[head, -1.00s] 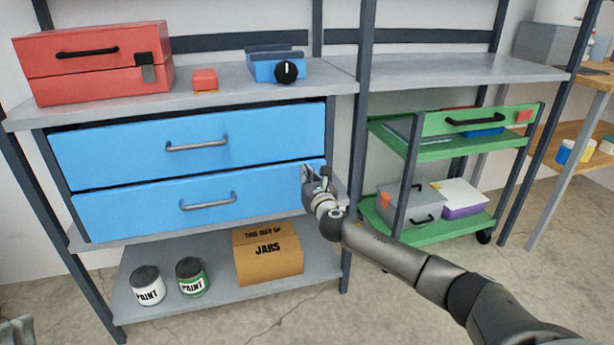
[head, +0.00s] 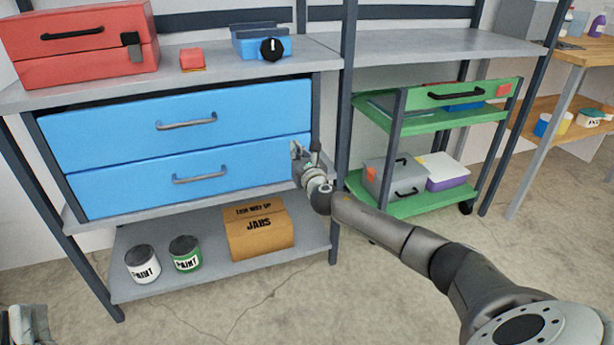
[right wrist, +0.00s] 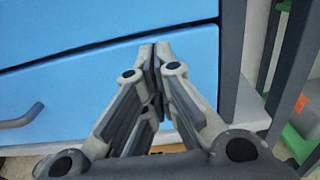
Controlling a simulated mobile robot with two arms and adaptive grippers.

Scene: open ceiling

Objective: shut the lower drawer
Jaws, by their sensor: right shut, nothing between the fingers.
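The lower drawer (head: 130,190) has a blue front with a grey bar handle (head: 200,174). It sits under a matching blue upper drawer (head: 90,132) in a grey shelf unit. The two fronts look nearly flush, with a thin dark gap between them. My right gripper (head: 305,150) is shut and empty at the upper right part of the lower front. In the right wrist view its closed fingertips (right wrist: 158,50) are against or very close to the lower drawer (right wrist: 70,100); contact cannot be told. A grey part, probably my left gripper (head: 22,326), is cut off at the lower left corner.
A shelf upright (head: 344,100) stands just right of the drawers. Beyond it is a green cart (head: 400,208). Below the drawers are two paint cans (head: 142,264) and a cardboard box (head: 258,236). A red toolbox (head: 75,70) is on top. The floor in front is clear.

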